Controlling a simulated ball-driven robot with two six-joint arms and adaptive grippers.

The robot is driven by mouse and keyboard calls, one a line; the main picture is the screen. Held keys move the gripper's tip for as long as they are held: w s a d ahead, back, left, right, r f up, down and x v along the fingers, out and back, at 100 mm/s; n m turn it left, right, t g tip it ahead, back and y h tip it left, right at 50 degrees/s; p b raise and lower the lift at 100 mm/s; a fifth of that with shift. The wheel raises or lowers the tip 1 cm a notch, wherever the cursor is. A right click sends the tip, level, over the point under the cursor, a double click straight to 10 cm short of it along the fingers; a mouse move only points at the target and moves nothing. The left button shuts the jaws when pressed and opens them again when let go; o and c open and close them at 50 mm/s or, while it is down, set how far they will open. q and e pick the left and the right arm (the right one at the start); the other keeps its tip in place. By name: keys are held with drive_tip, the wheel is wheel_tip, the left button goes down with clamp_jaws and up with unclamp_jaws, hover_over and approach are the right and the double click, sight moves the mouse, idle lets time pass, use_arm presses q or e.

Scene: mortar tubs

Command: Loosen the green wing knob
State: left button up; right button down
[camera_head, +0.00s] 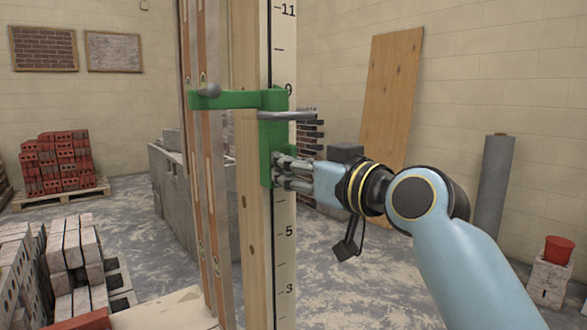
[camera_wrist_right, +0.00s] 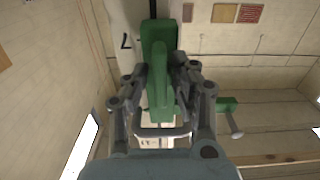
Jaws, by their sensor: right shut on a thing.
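The green clamp bracket (camera_head: 272,128) sits on a wooden post with a number scale (camera_head: 285,60). The green wing knob (camera_wrist_right: 158,78) is a narrow upright bar in front of the bracket, seen in the wrist view between the fingers. My right gripper (camera_head: 280,172) reaches the lower part of the bracket from the right. In the wrist view my right gripper (camera_wrist_right: 157,88) is shut on the wing knob, one finger on each side. In the head view the fingers mostly hide the knob. My left gripper is not in view.
A grey rod (camera_head: 290,116) sticks out above my right gripper. A green arm (camera_head: 235,99) with a ball-ended pin (camera_head: 209,91) runs left to tall wooden boards. Bricks (camera_head: 62,160) are stacked at the left. A wooden plank (camera_head: 390,95) leans on the back wall.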

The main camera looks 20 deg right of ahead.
idle(0.3)
drive_tip(key=c, duration=1.1)
unclamp_jaws()
drive_tip(key=v, duration=1.2)
